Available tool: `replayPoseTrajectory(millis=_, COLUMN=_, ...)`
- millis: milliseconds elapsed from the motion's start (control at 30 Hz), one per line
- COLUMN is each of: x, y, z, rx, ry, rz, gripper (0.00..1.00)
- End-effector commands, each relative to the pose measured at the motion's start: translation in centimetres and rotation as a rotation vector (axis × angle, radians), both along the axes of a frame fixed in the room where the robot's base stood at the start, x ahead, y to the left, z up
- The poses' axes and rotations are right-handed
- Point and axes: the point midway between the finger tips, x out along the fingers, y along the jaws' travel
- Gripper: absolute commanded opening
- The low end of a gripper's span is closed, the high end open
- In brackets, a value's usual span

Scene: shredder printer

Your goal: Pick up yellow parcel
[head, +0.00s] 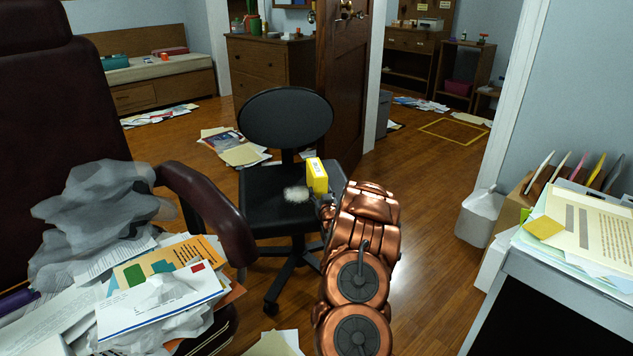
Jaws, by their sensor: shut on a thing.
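A small yellow parcel (317,175) with a pale label shows in the head view, over the seat of a black office chair (262,208). My gripper (325,202) is at the end of my copper arm and is shut on the parcel's lower part. The fingers are small and mostly hidden behind the arm's wrist. The parcel stands upright, tilted slightly. I cannot tell whether it still touches the seat. A whitish crumpled item (296,194) lies on the seat just left of the parcel.
A dark red armchair (208,212) heaped with papers (160,300) stands at the left. A desk (560,290) with papers is at the right, beside a white bin bag (479,215). A wooden door (345,90) stands open behind the chair. Papers (235,147) litter the floor.

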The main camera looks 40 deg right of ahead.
Motion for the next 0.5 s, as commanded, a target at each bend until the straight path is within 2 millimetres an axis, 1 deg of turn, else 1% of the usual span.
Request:
replayPoseTrajectory(millis=33, x=0.0, y=0.0, z=0.0, rx=0.001, ry=0.001, rz=0.0, gripper=0.1)
replayPoseTrajectory(millis=100, x=0.0, y=0.0, z=-0.1, rx=0.001, ry=0.001, rz=0.0, gripper=0.03)
replayPoseTrajectory(millis=367, x=0.0, y=0.0, z=0.1, rx=0.0, ry=0.0, rz=0.0, gripper=0.03)
replayPoseTrajectory(millis=500, x=0.0, y=0.0, z=1.1, rx=-0.001, ry=-0.001, rz=0.0, gripper=0.03)
